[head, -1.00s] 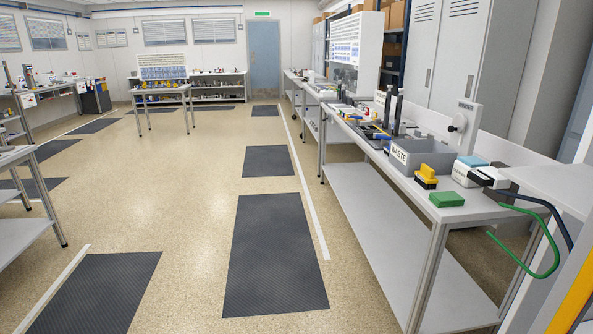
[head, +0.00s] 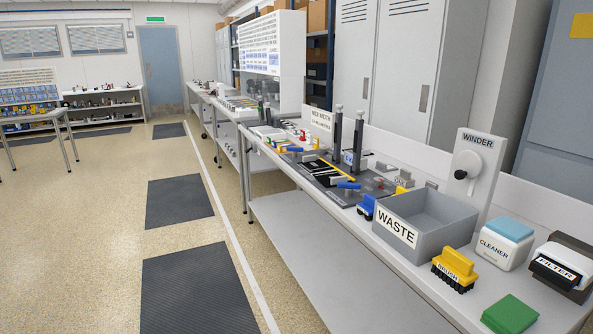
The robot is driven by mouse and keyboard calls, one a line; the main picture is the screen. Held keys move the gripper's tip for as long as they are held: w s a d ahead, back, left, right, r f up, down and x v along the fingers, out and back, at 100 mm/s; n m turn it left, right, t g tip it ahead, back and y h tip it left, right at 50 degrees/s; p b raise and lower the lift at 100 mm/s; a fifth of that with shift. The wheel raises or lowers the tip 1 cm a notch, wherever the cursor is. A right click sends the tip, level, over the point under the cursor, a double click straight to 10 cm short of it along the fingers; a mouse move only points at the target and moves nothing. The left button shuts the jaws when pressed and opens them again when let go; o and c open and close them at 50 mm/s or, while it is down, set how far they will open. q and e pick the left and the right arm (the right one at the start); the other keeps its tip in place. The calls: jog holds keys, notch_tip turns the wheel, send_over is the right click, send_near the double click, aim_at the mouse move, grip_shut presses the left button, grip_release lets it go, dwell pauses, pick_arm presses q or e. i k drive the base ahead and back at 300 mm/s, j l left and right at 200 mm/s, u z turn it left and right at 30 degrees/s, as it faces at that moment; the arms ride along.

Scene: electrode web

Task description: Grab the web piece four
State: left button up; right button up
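No gripper of mine shows in the head view. A dark fixture board (head: 342,196) lies on the long right-hand workbench (head: 385,258). It carries dark and pale strips, a yellow strip, blue handles and two upright dark posts (head: 337,128). I cannot tell which of these, if any, is web piece four, as the parts are too small to read. A white sign (head: 321,120) stands behind the board.
On the bench nearer me are a grey WASTE bin (head: 462,222), a yellow brush (head: 457,264), a cleaner block (head: 504,243), a filter (head: 561,264), a green block (head: 509,315) and a WINDER panel (head: 474,172). Open floor with dark mats (head: 196,290) lies left.

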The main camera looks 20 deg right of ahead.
aim_at(329, 179)
jog(key=i+z, duration=0.15)
jog(key=i, duration=0.4)
jog(key=i+j+z, duration=0.15)
jog(key=i, duration=0.35)
jog(key=i+j+z, duration=0.15)
jog(key=i, duration=0.4)
jog(key=i+j+z, duration=0.2)
jog(key=i+z, duration=0.2)
jog(key=i+j+z, duration=0.25)
jog(key=z, duration=0.2)
jog(key=i+j+z, duration=0.25)
jog(key=j+z, duration=0.15)
jog(key=i+j+z, duration=0.2)
jog(key=j+z, duration=0.25)
jog(key=i+j+z, duration=0.1)
jog(key=j+z, duration=0.3)
